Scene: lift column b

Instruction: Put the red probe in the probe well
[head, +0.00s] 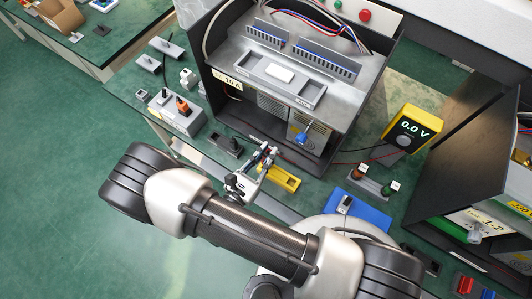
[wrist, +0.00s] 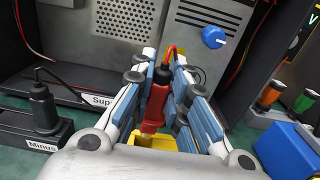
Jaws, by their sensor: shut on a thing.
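The red probe (wrist: 156,106) is upright, slightly tilted, between the blue-padded fingers of my gripper (wrist: 162,95) in the wrist view. My gripper is shut on it. A red lead leaves its dark top. A yellow holder (wrist: 165,144) is just below the probe's lower end; the tip is hidden, so I cannot tell whether it touches. In the head view my gripper (head: 264,160) is beside the same yellow holder (head: 284,179), in front of the grey cabinet. I cannot tell which thing is the probe well.
A black probe (wrist: 42,105) stands in a holder marked Minus (wrist: 38,140). The cabinet (head: 310,75) has a blue knob (head: 302,137). To the right are a block with orange and green posts (head: 368,182), a blue box (head: 358,210) and a yellow meter (head: 410,127) reading 0.0 V.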

